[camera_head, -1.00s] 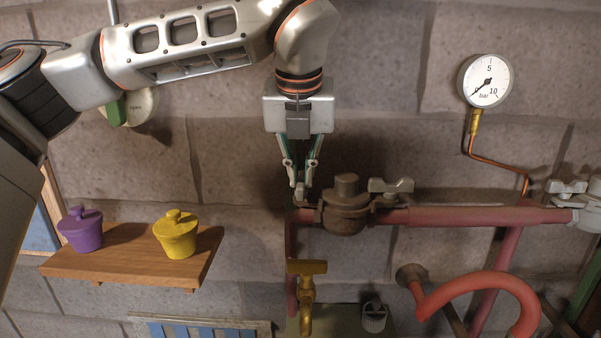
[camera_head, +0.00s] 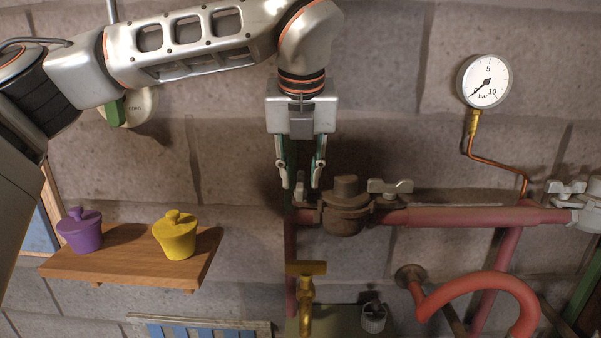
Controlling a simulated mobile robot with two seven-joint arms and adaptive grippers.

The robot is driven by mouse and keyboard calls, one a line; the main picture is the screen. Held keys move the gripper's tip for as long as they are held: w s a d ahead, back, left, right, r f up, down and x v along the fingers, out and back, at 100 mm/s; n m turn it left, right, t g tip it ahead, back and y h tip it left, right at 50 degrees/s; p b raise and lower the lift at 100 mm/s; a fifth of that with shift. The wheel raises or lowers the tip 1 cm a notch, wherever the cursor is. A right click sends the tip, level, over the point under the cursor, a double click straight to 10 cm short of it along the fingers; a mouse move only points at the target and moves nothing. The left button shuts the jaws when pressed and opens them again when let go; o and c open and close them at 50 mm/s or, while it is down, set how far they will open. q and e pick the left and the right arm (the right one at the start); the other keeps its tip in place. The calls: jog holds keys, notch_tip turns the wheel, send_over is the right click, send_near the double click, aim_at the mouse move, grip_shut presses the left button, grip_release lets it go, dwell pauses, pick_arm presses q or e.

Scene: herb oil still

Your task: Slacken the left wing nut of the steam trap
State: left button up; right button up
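The steam trap (camera_head: 346,207) is a brown, rusty-looking body on a red horizontal pipe. Its right wing nut (camera_head: 390,188) is grey, with both wings showing on the pipe just right of the trap. The left wing nut (camera_head: 300,196) is at the trap's left side, small and mostly hidden by my fingers, so I cannot make out how its wings lie. My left gripper (camera_head: 300,184) points down over it, open, with one finger on each side. I cannot tell whether a finger touches it.
A pressure gauge (camera_head: 485,81) has its needle near 0. A wooden shelf (camera_head: 120,266) at left bears a purple pot (camera_head: 80,231) and a yellow pot (camera_head: 175,236). A brass tap (camera_head: 306,290) is below the trap. A curved red pipe (camera_head: 480,290) is at lower right.

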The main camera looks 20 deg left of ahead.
pick_arm(q)
jog(key=v, duration=1.2)
jog(key=shift+w+d, duration=0.1)
dwell(1.1)
